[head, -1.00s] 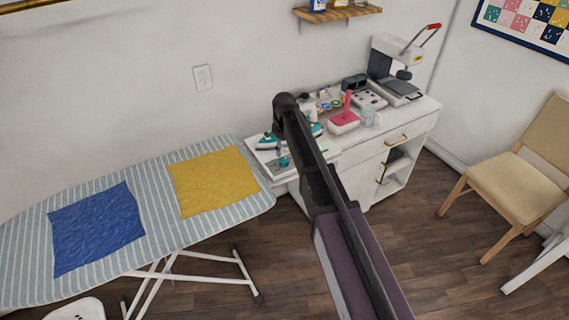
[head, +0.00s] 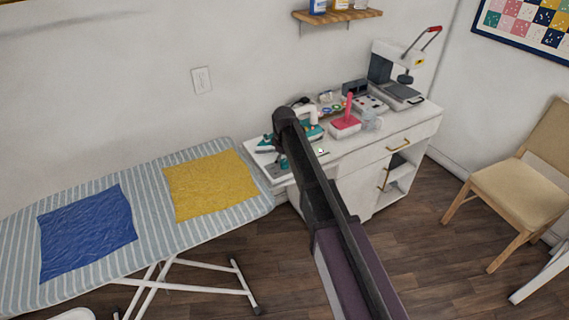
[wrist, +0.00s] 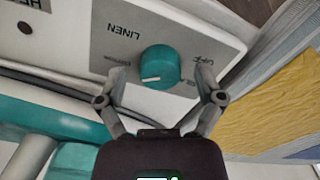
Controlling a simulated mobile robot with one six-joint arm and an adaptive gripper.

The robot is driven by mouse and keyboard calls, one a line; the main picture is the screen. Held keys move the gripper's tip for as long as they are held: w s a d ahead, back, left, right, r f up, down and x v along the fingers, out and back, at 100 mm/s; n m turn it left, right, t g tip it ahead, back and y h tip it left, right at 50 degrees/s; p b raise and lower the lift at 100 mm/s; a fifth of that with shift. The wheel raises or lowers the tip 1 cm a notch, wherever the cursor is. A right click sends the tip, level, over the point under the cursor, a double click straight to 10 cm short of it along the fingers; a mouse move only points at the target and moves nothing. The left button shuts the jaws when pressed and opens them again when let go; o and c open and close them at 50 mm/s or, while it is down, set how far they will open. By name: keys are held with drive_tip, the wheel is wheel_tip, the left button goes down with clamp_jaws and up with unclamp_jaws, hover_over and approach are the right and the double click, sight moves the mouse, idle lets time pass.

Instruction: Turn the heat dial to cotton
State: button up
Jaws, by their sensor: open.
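In the wrist view a round teal dial (wrist: 160,68) with a white pointer line stands on a white and grey control panel (wrist: 99,33). The pointer line lies toward the left in the picture. A LINEN label (wrist: 124,30) reads upside down beyond the dial. Another label right of the dial is partly hidden and I cannot read it. My gripper (wrist: 162,78) is open, with one finger on each side of the dial. I see gaps and cannot tell any contact.
A yellow cloth (head: 211,184) and a blue cloth (head: 86,232) lie on the striped ironing board (head: 151,202), left of the white cabinet (head: 360,163). Several items crowd the cabinet top, including a red-and-white object (head: 345,125) and a press (head: 397,84). A chair (head: 512,188) stands at right.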

drive_tip(key=c, duration=1.1)
drive_tip(key=shift+c, duration=0.2)
drive_tip(key=o, duration=1.1)
drive_tip(key=shift+o, duration=0.2)
